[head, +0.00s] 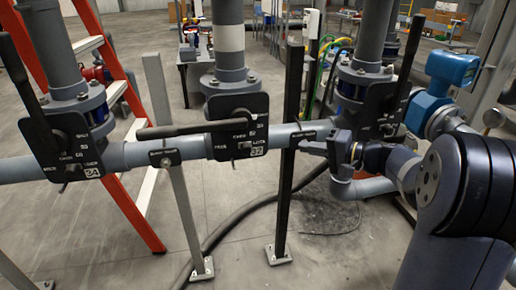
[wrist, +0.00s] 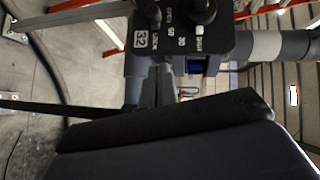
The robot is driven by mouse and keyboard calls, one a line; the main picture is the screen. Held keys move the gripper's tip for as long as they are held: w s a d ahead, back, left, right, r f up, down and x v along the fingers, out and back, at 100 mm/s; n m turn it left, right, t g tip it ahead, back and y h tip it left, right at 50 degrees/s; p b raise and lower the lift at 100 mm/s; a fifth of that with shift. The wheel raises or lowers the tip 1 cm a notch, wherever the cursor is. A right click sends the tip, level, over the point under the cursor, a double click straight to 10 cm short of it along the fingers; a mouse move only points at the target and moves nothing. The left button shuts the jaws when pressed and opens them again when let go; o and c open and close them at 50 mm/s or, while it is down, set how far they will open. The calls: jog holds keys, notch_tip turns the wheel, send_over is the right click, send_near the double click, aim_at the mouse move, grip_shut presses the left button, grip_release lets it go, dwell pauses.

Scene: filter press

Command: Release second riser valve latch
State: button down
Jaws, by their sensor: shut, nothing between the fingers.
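The second riser valve is the middle one in the head view, with a black plate (head: 222,140). Its long black handle (head: 180,130) points left, roughly level. A small pale latch (head: 243,145) sits low on the plate, below the handle's pivot. My gripper (head: 308,147) is shut and empty, to the right of the plate and apart from the latch. Its dark fingers (wrist: 158,88) also show in the wrist view, below the plate.
A grey horizontal pipe (head: 185,150) runs behind the plates. A black post (head: 289,180) stands between the second plate and my gripper. The first valve (head: 65,145) is at left, its handle raised. The third valve (head: 378,105) is close above my gripper. A red ladder (head: 130,200) stands left.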

jog(key=shift+a, duration=0.1)
jog(key=p, duration=0.3)
send_near(250, 146)
jog(key=x, duration=0.4)
jog(key=w+x, duration=0.1)
jog(key=x, duration=0.1)
jog(key=shift+w+d+f, duration=0.15)
jog(key=shift+d+f, duration=0.05)
jog(key=shift+d, duration=0.15)
jog(key=shift+a+f, duration=0.1)
jog(key=shift+a, duration=0.15)
